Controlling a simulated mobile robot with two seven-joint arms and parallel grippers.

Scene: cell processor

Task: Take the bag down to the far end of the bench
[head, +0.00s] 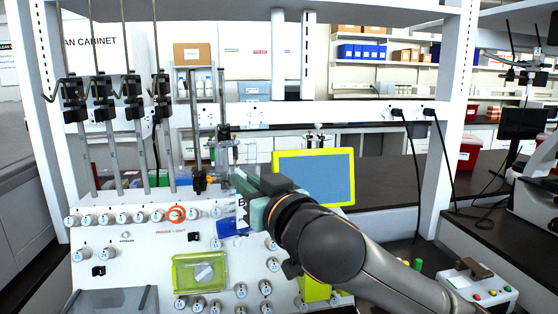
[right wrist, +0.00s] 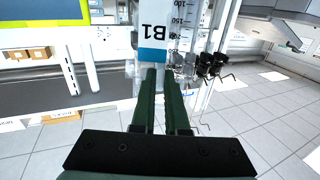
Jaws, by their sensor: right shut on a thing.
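My right gripper (right wrist: 160,75) is shut on a bag (right wrist: 155,30) that carries a white label reading B1, a blue band and a printed scale. In the right wrist view the bag hangs at the fingertips, and its upper part runs out of the picture. In the head view my right arm reaches in from the lower right. The bag's label (head: 242,212) shows in front of the white machine panel, partly hidden by my gripper. The dark bench (head: 385,180) runs behind and to the right of the machine. My left gripper is not in view.
The white machine panel (head: 130,250) has many knobs, one ringed in orange. Poles with black clamps (head: 103,90) stand at the left. A green-framed screen (head: 315,172) is just right of my gripper. A control box (head: 478,285) sits at the lower right. Cables hang over the bench.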

